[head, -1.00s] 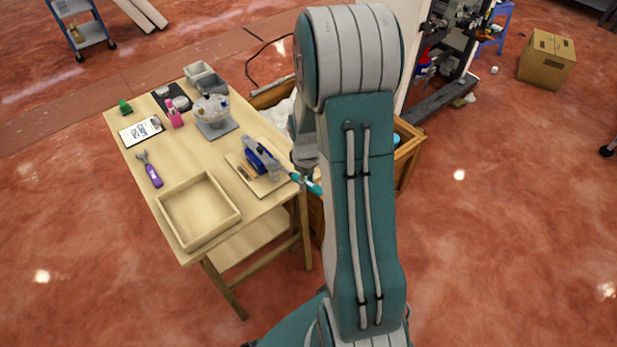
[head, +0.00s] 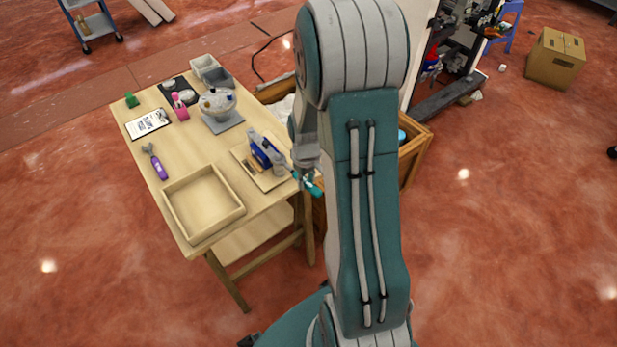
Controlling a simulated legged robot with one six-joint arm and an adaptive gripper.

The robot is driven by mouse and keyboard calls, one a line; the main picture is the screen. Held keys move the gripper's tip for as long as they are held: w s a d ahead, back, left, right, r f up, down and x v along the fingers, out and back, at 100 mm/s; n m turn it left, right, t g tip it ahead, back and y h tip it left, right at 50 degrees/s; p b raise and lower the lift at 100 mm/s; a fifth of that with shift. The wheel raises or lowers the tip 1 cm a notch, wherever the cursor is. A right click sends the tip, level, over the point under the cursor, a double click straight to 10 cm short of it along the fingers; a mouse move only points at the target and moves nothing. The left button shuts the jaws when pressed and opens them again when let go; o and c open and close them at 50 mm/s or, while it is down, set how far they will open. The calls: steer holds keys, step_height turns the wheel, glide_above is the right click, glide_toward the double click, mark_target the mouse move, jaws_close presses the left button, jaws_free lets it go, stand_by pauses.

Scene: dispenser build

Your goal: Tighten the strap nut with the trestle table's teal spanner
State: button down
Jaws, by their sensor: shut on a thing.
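The teal spanner (head: 315,189) is in my gripper (head: 306,178), its handle slanting down to the right past the table's right edge. My gripper is shut on it, just right of a wooden board; my arm hides part of it. On the board (head: 245,155) sits a blue and grey device (head: 266,150), probably the dispenser with the strap. The strap nut is too small to make out. I cannot tell whether the spanner's head touches anything. The trestle table (head: 200,150) stands left of my arm.
An empty wooden tray (head: 203,237) is at the table's near edge. A purple spanner (head: 158,167), a clipboard (head: 147,124), a pink item (head: 180,108), and a white bowl-like item on a grey stand (head: 222,122) lie further back. A wooden crate (head: 417,155) stands behind my arm.

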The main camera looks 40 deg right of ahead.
steer(key=shift+a+m, duration=0.5)
steer(key=shift+a+m, duration=1.1)
steer(key=shift+a, duration=0.1)
steer(key=shift+w+a+m, duration=0.15)
steer(key=shift+a+m, duration=0.4)
steer(key=shift+w+a+m, duration=0.15)
steer(key=shift+a+m, duration=0.4)
steer(key=shift+d, duration=0.1)
steer(key=shift+s+d+n, duration=0.15)
steer(key=shift+d+n, duration=0.25)
steer(key=shift+n, duration=0.1)
